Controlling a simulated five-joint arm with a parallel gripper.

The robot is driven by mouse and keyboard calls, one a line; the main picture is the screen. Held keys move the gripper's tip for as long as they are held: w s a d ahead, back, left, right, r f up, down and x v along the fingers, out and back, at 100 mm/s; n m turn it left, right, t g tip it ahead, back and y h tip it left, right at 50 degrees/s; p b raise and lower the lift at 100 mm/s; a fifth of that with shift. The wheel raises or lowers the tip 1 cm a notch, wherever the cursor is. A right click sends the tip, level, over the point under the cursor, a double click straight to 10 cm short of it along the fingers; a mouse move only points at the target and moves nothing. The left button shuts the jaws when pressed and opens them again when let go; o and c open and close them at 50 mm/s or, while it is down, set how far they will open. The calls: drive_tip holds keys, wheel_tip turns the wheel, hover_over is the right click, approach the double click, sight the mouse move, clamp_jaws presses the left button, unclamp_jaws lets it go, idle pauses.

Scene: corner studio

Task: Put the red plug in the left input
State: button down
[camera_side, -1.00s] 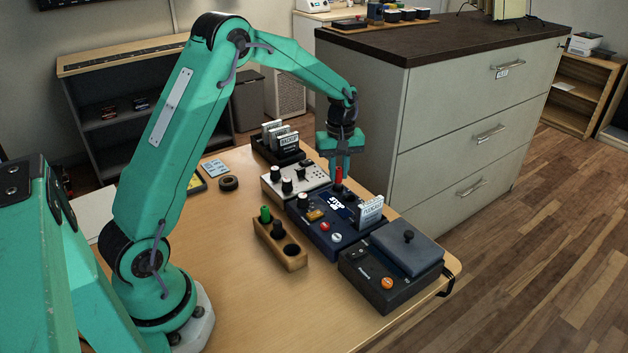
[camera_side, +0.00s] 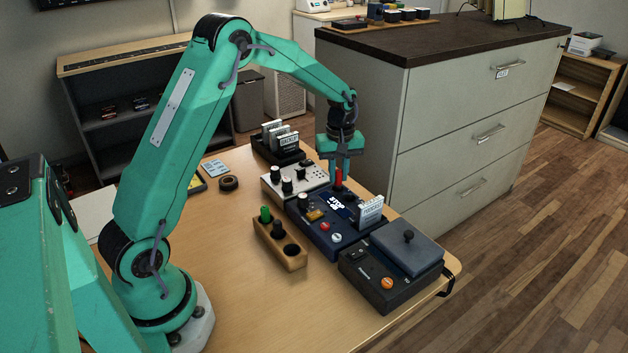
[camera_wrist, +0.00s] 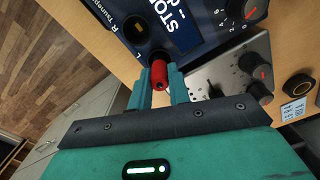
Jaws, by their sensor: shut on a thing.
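My gripper (camera_side: 340,167) is shut on the red plug (camera_side: 338,179) and holds it upright over the far edge of the dark blue box (camera_side: 318,239) marked "STOP". In the wrist view my gripper (camera_wrist: 159,80) has a finger on each side of the red plug (camera_wrist: 160,72). The plug's far end meets a dark round input (camera_wrist: 160,54) beside the letter L. How deep it sits in there I cannot tell. The other input (camera_wrist: 136,27), beside the letter R, shows a brownish centre and is clear of the plug.
A white knob box (camera_side: 275,187) and a black box with an orange button (camera_side: 373,283) flank the blue box. A white card (camera_side: 370,211) stands upright nearby.

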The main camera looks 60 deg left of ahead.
sight(339, 171)
drive_tip(key=shift+f, duration=0.6)
idle(0.9)
drive_tip(key=c, duration=1.6)
unclamp_jaws()
drive_tip(key=shift+r, duration=0.1)
drive_tip(key=shift+r, duration=5.4)
